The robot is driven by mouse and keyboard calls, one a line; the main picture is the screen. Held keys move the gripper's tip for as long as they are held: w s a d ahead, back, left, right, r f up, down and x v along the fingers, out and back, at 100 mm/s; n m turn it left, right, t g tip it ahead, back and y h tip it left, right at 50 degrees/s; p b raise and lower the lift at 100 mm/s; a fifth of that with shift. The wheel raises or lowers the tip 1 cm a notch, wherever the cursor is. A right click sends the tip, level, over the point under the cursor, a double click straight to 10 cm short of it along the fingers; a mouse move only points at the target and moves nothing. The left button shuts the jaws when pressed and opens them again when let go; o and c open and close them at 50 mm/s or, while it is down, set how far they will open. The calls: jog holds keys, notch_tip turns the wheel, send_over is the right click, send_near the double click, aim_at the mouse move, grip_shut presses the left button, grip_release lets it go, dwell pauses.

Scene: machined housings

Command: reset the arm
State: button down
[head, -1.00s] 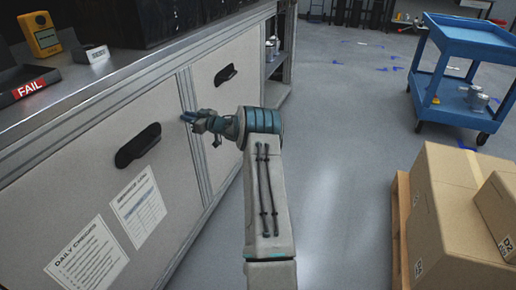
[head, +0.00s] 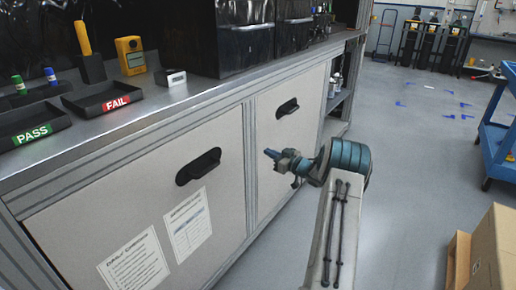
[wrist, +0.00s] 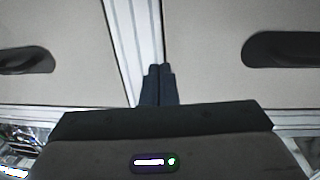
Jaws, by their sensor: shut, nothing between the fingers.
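My gripper (head: 271,154) is shut and empty at the end of my bent arm. In the head view it points left toward the front of the workbench cabinet (head: 228,205), near the right-hand door. In the wrist view the two dark fingertips (wrist: 158,72) lie together. Behind them is the pale upright strip (wrist: 133,40) between two cabinet doors. A dark recessed handle (wrist: 285,49) shows to the right and another (wrist: 28,60) to the left. I cannot tell the exact gap between the fingertips and the cabinet.
On the bench top stand a PASS tray (head: 35,124), a FAIL tray (head: 103,98) and a yellow meter (head: 130,55). Cardboard boxes (head: 497,250) on a pallet and a blue cart (head: 496,140) are at the right. The floor (head: 405,150) between is clear.

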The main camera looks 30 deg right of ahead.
jog(key=shift+v, duration=1.6)
jog(key=w+a+r+m+h+p, duration=0.1)
jog(key=w+a+r+h+p, duration=0.2)
jog(key=r, duration=0.6)
jog(key=s+a+r+m+g+h+p, duration=0.25)
jog(key=s+a+r+p, duration=0.2)
jog(key=r, duration=0.25)
jog(key=s+a+r+m+g+h+p, duration=0.1)
jog(key=s+a+r+g+h+p, duration=0.15)
jog(key=s+a+r+h, duration=0.35)
jog(key=s+a+r+g+y+p, duration=0.1)
jog(key=s+a, duration=0.4)
jog(key=s, duration=0.5)
jog(key=s+a+r+g+y+p, duration=0.2)
jog(key=s+a+g+p, duration=0.3)
jog(key=s, duration=0.6)
jog(key=s+a+r+g+y+p, duration=0.1)
jog(key=s+a+r+g+p, duration=0.1)
jog(key=s+a, duration=0.5)
jog(key=s+r+p, duration=0.1)
jog(key=s, duration=0.2)
jog(key=shift+s+r+g+y, duration=0.25)
jog(key=shift+s+g+y, duration=0.05)
jog(key=shift+g+y, duration=0.1)
